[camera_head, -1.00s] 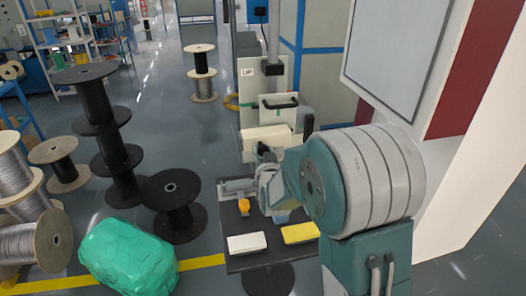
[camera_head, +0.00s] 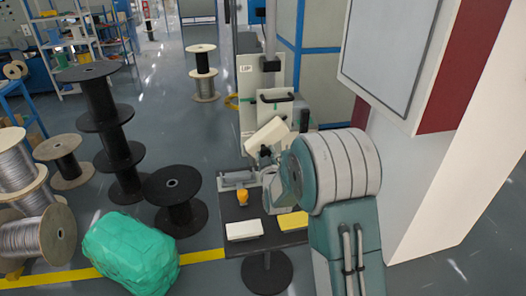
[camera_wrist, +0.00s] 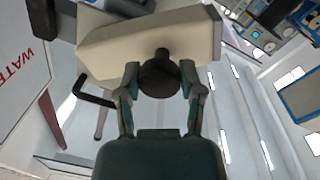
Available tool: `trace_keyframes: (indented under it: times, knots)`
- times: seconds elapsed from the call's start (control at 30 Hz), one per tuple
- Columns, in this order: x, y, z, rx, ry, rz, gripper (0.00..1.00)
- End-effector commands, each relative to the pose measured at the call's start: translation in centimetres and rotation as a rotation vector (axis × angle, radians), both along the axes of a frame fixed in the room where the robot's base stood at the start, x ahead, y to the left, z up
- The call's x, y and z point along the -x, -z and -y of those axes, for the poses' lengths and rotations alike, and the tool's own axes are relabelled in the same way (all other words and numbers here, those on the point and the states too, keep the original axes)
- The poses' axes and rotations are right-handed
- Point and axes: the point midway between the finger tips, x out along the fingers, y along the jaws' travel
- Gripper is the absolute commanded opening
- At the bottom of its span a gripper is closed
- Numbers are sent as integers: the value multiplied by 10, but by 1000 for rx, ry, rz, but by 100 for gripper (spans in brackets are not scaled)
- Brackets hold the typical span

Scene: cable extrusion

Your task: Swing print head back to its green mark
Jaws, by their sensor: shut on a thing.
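The print head, a cream block (camera_head: 267,134), sits on the grey machine column beyond the small black table. It is tilted, with its right end higher than its left. In the wrist view, the cream block (camera_wrist: 150,40) fills the upper middle, with a round dark knob (camera_wrist: 159,78) on it. My gripper (camera_wrist: 160,70) has its two fingers on either side of this knob and is shut on it. In the head view my gripper (camera_head: 266,154) is small and partly hidden by my arm, just below the block.
The black table (camera_head: 264,243) holds a white block (camera_head: 244,230), a yellow block (camera_head: 292,221) and a small orange item (camera_head: 242,196). Black spools (camera_head: 175,200) and a green wrapped bundle (camera_head: 130,254) stand left. A white cabinet (camera_head: 420,190) stands close at right.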

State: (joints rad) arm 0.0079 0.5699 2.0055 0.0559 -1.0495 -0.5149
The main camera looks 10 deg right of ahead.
Motion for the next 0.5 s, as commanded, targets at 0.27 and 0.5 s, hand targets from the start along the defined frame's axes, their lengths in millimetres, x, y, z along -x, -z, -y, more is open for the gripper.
trace_keyframes:
  times: [0.27, 0.5]
  knots:
    - [0, 14, 13, 265, -2, -3, 0]
    - [0, 22, 27, 488, -2, -3, 0]
